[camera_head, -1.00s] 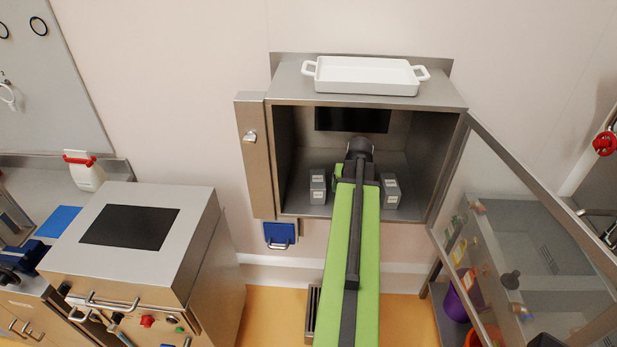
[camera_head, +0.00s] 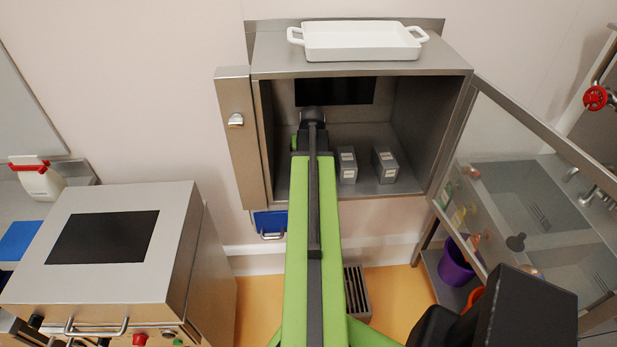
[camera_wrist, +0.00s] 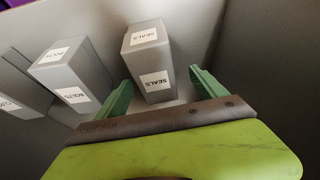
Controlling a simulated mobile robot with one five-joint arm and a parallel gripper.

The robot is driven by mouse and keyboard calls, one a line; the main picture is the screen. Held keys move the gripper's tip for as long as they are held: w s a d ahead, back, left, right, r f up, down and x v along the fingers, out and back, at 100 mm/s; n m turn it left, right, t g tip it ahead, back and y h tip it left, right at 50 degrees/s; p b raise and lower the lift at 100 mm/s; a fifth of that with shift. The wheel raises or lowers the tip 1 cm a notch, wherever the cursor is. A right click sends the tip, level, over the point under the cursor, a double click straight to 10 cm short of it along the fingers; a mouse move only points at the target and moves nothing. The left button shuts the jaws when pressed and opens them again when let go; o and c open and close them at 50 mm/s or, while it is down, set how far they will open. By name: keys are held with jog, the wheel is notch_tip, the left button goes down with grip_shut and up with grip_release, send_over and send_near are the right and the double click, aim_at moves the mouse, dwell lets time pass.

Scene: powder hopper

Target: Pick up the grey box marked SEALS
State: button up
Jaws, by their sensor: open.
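The grey box marked SEALS (camera_wrist: 148,62) stands upright in the wrist view, with white labels on its top and front. My gripper (camera_wrist: 161,78) is open, with one green finger on each side of the near part of this box. Whether the fingers touch it is unclear. In the head view my gripper (camera_head: 312,128) is inside the steel cabinet at its left side, and my arm seems to hide the SEALS box there.
A similar grey BOLTS box (camera_wrist: 72,72) stands beside it, with another grey box (camera_wrist: 22,98) farther left. The cabinet (camera_head: 424,192) has its glass door (camera_head: 520,190) swung open to the right. A white tray (camera_head: 360,42) sits on top.

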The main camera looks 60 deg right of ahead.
jog(key=shift+x, duration=0.95)
jog(key=b+x, duration=0.5)
jog(key=shift+s+d+f, duration=0.1)
jog(key=shift+s+d, duration=0.2)
jog(key=shift+c, duration=0.3)
jog(key=c, duration=1.7)
